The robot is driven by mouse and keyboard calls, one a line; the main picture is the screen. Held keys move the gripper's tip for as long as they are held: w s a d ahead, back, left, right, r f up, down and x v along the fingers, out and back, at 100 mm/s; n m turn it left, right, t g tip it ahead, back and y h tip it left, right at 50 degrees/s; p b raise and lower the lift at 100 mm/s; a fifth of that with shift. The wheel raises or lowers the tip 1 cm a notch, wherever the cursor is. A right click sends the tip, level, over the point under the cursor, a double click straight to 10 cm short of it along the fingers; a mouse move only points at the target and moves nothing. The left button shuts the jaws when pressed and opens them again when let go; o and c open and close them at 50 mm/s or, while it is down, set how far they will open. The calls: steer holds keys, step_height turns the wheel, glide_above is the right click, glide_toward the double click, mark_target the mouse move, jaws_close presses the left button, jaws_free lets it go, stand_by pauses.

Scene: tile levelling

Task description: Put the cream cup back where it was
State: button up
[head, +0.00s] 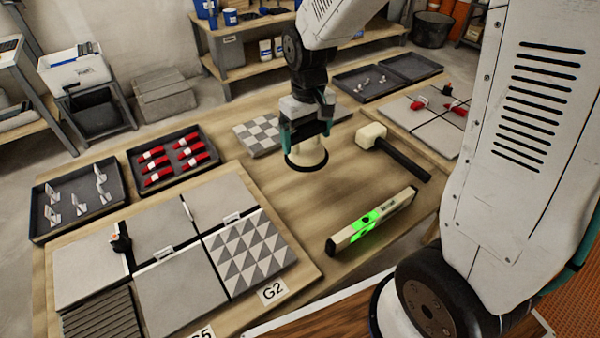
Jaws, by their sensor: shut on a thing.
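The cream cup (307,152) is a pale, round piece with a dark rim at its bottom. It is upright under my gripper (306,126), in the middle of the table in the head view. My gripper points down and is shut on the upper part of the cup, which its fingers partly hide. I cannot tell whether the rim touches the wooden table (250,185) or hangs just above it.
A checkered tile (257,135) lies close left of the cup. A mallet (393,150) lies to the right. A spirit level (370,220) with a green light lies in front. Trays of red wedges (172,160) and clips (77,198) stand left, behind the tiled board (300,262).

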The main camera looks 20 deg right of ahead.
steer(key=shift+w+f, duration=0.15)
steer(key=shift+f, duration=0.1)
step_height(320, 180, down, 10)
steer(key=shift+r, duration=0.25)
steer(key=shift+f, duration=0.15)
steer(key=o, duration=0.8)
